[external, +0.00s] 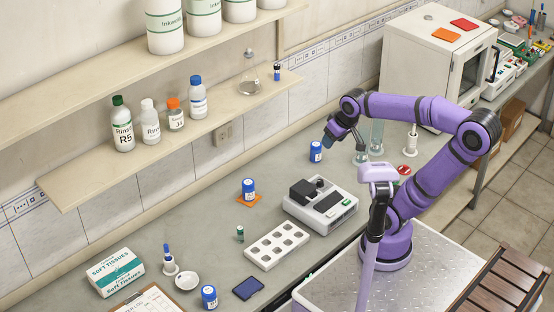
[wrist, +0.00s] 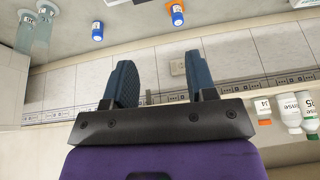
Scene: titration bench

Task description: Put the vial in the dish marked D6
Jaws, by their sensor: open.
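A small dark vial with a green cap (external: 240,233) stands upright on the bench, left of the white block with wells. A shallow white dish (external: 187,281) lies at the front left of the bench; no D6 mark is readable on it. A blue-capped small vial (external: 167,250) stands in a white holder behind the dish, and a dark one (external: 277,72) stands on the lower shelf. My gripper (external: 341,138) is raised over the back of the bench, far from the green-capped vial. In the wrist view my gripper (wrist: 163,78) is open, with nothing between its fingers.
A blue-and-white jar (external: 316,151) and tall glass cylinders (external: 376,134) stand near my gripper. A grey instrument (external: 320,205) and the white well block (external: 277,245) occupy the middle bench. The shelf (external: 120,165) with bottles overhangs the back. A tissue box (external: 115,272) stands at left.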

